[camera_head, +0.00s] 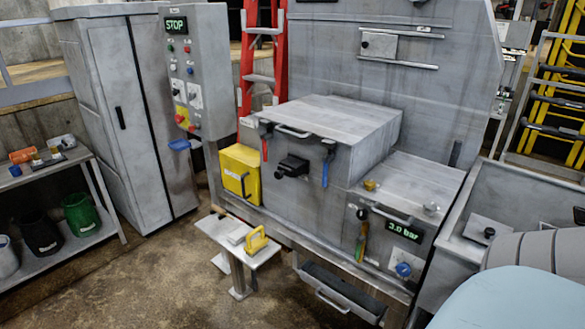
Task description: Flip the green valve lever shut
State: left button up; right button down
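The green valve lever (361,242) hangs down, close to vertical, on the front of the low grey box at the right of the machine. Its handle looks green with some yellow-brown. Just above it is a small dark knob (362,214). To its right a green-lit display (404,229) reads 3.0 bar. Nothing touches the lever. Neither of my grippers shows in the head view.
A blue knob (403,270) sits below the display. An open drawer (340,293) juts out below. A small stand with a yellow-handled tool (256,241) is in front.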

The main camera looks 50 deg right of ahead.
aim_at(360, 239)
jog(key=i+z, duration=0.3)
jog(key=i+j+z, duration=0.35)
jog(key=i, duration=0.15)
jog(key=i+j+z, duration=0.45)
jog(key=z, duration=0.25)
jog(key=i+j+z, duration=0.25)
jog(key=z, duration=0.15)
jog(key=i+j+z, duration=0.2)
jog(key=z, duration=0.2)
jog(key=i+j+z, duration=0.1)
jog(key=j+z, duration=0.35)
jog(key=j, duration=0.15)
jog(key=j+z, duration=0.4)
jog(key=j, duration=0.15)
